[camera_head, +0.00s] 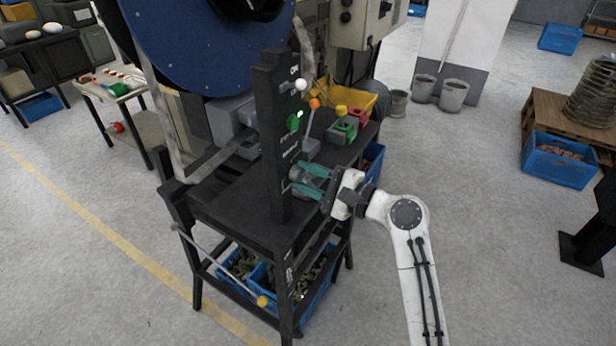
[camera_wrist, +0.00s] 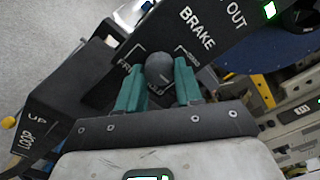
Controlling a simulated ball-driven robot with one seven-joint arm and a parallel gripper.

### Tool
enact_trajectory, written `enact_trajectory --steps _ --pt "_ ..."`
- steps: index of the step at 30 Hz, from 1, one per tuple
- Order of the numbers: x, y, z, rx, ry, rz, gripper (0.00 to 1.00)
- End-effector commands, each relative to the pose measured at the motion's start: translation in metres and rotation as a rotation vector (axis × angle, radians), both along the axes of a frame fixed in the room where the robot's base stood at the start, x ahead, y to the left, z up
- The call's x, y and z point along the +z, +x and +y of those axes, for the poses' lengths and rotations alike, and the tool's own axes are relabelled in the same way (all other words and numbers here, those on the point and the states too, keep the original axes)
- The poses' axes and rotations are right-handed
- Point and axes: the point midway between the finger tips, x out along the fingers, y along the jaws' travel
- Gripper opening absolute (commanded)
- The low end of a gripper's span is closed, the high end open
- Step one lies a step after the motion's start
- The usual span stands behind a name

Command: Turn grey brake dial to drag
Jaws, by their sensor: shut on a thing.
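The grey brake dial (camera_wrist: 159,70) is a dark round knob on a black upright panel, below the white word BRAKE in the wrist view. My gripper (camera_wrist: 158,88) has its two green fingers on either side of the dial, shut on it. In the head view my gripper (camera_head: 312,182) reaches the panel (camera_head: 277,150) from the right, and the dial (camera_head: 297,172) shows only partly between the fingers. Small white lettering sits near the dial on both sides, partly hidden by the fingers. I cannot tell which setting the dial points to.
A white-knobbed lever (camera_head: 301,84), an orange-knobbed lever (camera_head: 314,103) and a lit green button (camera_head: 293,122) sit higher on the panel. A large blue disc (camera_head: 210,45) stands behind. Blue crates (camera_head: 320,290) lie on the lower shelf.

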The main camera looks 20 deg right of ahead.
Motion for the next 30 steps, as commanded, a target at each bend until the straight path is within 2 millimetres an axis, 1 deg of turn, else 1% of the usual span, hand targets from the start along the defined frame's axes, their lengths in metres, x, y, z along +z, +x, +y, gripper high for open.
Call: enact_trajectory --steps 1,6,17,23,30 --pt "-0.0004 -0.0002 0.0001 0.001 0.0 0.001 0.22" --pt "-0.0006 -0.0003 0.0 0.001 0.0 0.001 0.06" --pt "-0.0023 -0.0002 0.0 0.001 -0.048 -0.033 0.05" --pt "-0.004 -0.0002 -0.0001 0.001 -0.151 -0.107 0.05" --pt "-0.0049 -0.0001 -0.0004 0.001 -0.328 -0.236 0.05"
